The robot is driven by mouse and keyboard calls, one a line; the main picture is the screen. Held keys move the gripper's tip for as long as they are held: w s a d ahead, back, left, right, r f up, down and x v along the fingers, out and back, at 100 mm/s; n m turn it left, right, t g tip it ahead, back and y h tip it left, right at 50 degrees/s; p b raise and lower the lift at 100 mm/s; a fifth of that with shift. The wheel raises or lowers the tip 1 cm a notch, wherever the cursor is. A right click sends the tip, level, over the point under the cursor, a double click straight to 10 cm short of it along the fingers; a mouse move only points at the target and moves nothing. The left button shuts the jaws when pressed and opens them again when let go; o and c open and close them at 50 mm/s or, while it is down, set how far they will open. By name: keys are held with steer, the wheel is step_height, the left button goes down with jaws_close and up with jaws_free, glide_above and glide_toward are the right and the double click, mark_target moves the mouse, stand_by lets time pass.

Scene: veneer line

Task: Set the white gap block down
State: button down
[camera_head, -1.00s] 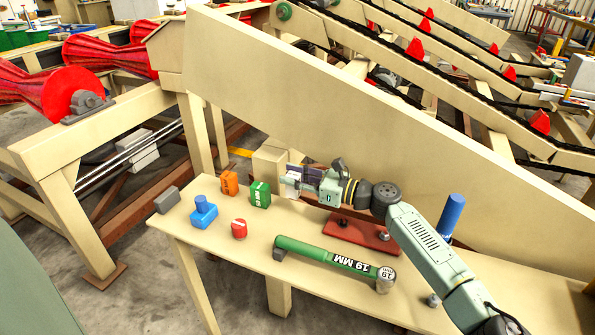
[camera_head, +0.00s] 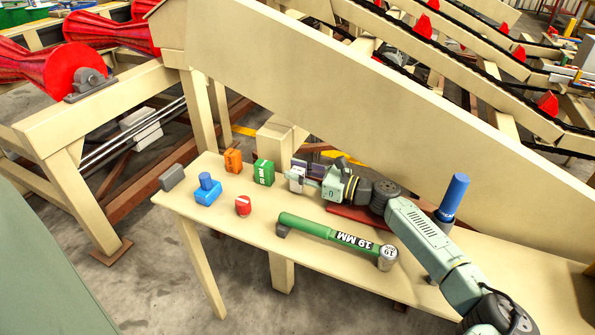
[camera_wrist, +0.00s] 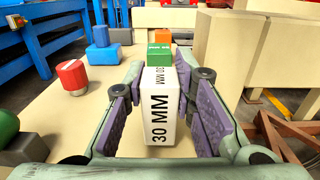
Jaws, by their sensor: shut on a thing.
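The white gap block (camera_wrist: 158,108), marked 30 MM, stands upright between the purple-padded fingers of my gripper (camera_wrist: 158,112) in the wrist view. My gripper is shut on it. In the head view the white block (camera_head: 296,177) shows at the tip of my gripper (camera_head: 302,173), right of the green block (camera_head: 264,172). It is at or close above the beige table (camera_head: 240,222); I cannot tell whether its base touches. The green block (camera_wrist: 159,55) shows just behind it in the wrist view.
An orange block (camera_head: 233,160), a blue block (camera_head: 208,191), a grey block (camera_head: 172,177) and a red round piece (camera_head: 243,206) stand to the left. A green 19 MM gauge (camera_head: 330,235) lies in front. A red plate (camera_head: 350,214) and blue cylinder (camera_head: 453,197) are to the right.

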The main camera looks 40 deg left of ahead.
steer(key=shift+f, duration=0.8)
